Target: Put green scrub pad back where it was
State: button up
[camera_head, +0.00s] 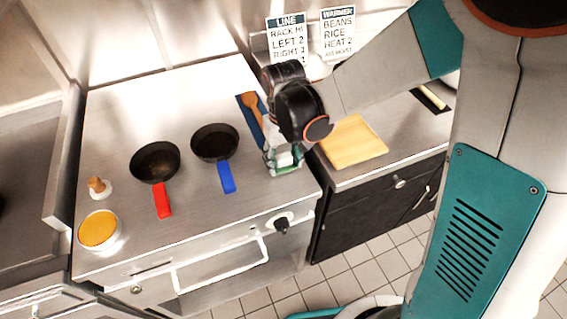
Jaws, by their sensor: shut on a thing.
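My gripper (284,160) points down at the right front part of the steel counter, beside its right edge. It is shut on the green scrub pad (287,171). Only a thin green edge of the pad shows at the fingertips; the rest is hidden by the fingers. I cannot tell whether the pad touches the counter.
A wooden spoon (254,108) lies on a blue strip left of my arm. A pan with a red handle (163,200) and one with a blue handle (227,177) stand further left. A yellow-filled container (99,230) and wooden-knobbed item (98,186) stand at left. A wooden board (352,142) lies right.

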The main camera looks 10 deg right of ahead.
aim_at(284, 156)
jog(key=shift+f, duration=0.15)
jog(key=o, duration=0.9)
jog(key=shift+o, duration=0.2)
notch_tip(284, 156, up, 12)
jog(key=p, duration=0.8)
jog(key=shift+p, duration=0.4)
